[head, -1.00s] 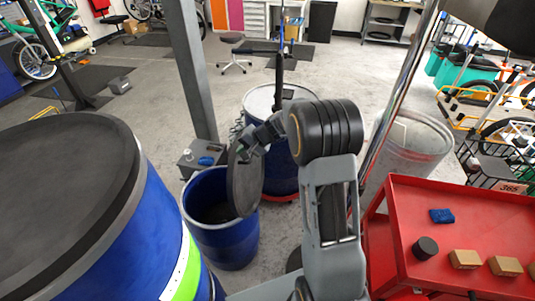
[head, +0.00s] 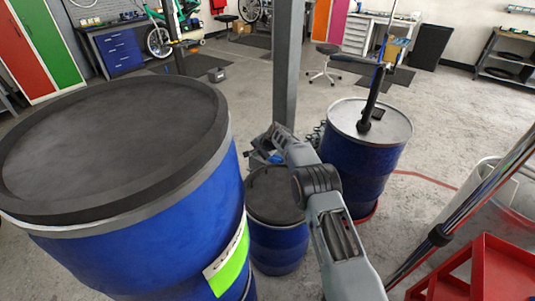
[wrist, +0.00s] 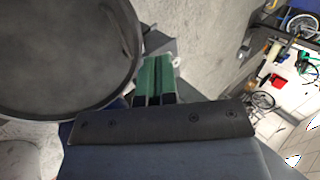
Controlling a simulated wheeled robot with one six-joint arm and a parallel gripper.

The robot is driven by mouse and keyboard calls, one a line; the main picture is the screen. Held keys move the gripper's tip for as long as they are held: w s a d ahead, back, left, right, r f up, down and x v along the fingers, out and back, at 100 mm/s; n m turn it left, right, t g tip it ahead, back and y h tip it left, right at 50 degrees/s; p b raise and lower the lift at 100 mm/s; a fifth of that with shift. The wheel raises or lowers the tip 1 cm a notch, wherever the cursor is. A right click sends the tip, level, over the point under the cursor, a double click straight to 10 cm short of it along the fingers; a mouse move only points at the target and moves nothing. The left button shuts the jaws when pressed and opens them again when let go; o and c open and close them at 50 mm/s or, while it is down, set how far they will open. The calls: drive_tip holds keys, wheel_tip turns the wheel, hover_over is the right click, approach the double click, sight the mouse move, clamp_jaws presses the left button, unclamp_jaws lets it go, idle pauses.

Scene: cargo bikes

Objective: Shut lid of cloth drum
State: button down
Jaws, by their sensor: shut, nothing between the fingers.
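The cloth drum appears to be the small blue drum (head: 277,248) in the head view, standing on the floor between the large drum and my arm. Its dark round lid (head: 272,197) lies flat over the top and looks down on the rim. My arm hides part of its right side. My gripper (head: 257,155) is just beyond the lid's far edge, above it. In the wrist view, its fingers (wrist: 155,80) are together with nothing between them. A dark, rimmed round lid (wrist: 65,50) fills the upper left there; I cannot tell whether it touches the fingers.
A large blue drum with a dark top (head: 110,140) stands close on the left. A grey post (head: 287,65) rises behind the small drum. A blue drum with a pale top (head: 365,155) stands to the right. A red cart (head: 485,275) is at lower right.

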drive_tip(key=shift+b+x, duration=0.75)
drive_tip(key=shift+x, duration=1.15)
drive_tip(key=shift+r, duration=0.1)
